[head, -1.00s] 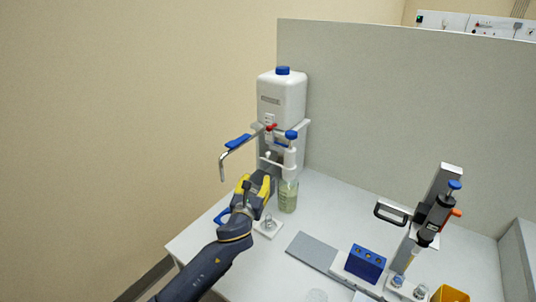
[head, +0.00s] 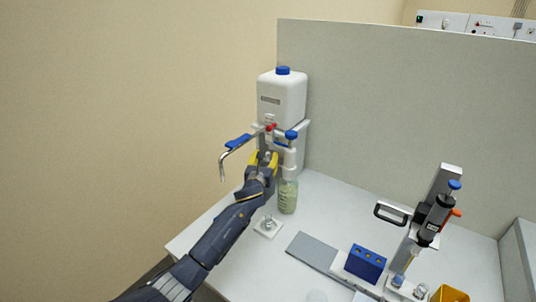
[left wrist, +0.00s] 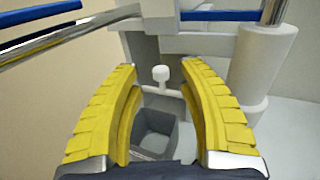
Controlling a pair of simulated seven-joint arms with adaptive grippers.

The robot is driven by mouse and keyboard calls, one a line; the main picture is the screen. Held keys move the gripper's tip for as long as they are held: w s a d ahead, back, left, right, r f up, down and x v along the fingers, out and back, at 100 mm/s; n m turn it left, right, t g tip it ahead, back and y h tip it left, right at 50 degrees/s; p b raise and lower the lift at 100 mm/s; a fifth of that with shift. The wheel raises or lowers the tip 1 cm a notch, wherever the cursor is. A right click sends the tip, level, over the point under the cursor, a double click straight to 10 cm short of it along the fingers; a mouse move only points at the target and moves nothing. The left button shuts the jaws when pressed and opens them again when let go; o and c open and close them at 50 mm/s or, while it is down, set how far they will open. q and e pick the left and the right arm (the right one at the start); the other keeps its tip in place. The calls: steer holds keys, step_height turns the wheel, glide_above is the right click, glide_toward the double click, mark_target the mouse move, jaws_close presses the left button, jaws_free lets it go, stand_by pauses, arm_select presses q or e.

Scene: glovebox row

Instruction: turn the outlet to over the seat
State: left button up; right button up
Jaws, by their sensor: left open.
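The outlet (head: 224,165) is a bent metal tube with a blue sleeve (head: 238,141). It sticks out left from the white dispenser (head: 282,97), its end pointing down. The tube also crosses the top left of the left wrist view (left wrist: 75,33). A small white square plate with a metal fitting, perhaps the seat (head: 259,228), lies on the bench below. My left gripper (head: 264,158) is open at the dispenser's front, right of the outlet's end. In the left wrist view, a white T-shaped knob (left wrist: 161,74) shows between its yellow fingers (left wrist: 160,70); contact is unclear.
A bottle of pale green liquid (head: 287,198) stands under a blue-capped white pump (head: 290,150). A grey mat (head: 312,252), a blue block (head: 365,263) and a handled stand (head: 440,195) are to the right. A grey partition (head: 400,110) closes the back.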

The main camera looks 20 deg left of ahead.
mark_target(267, 154)
arm_select(q)
steer(key=shift+w+a, duration=0.1)
steer(key=shift+w, duration=1.5)
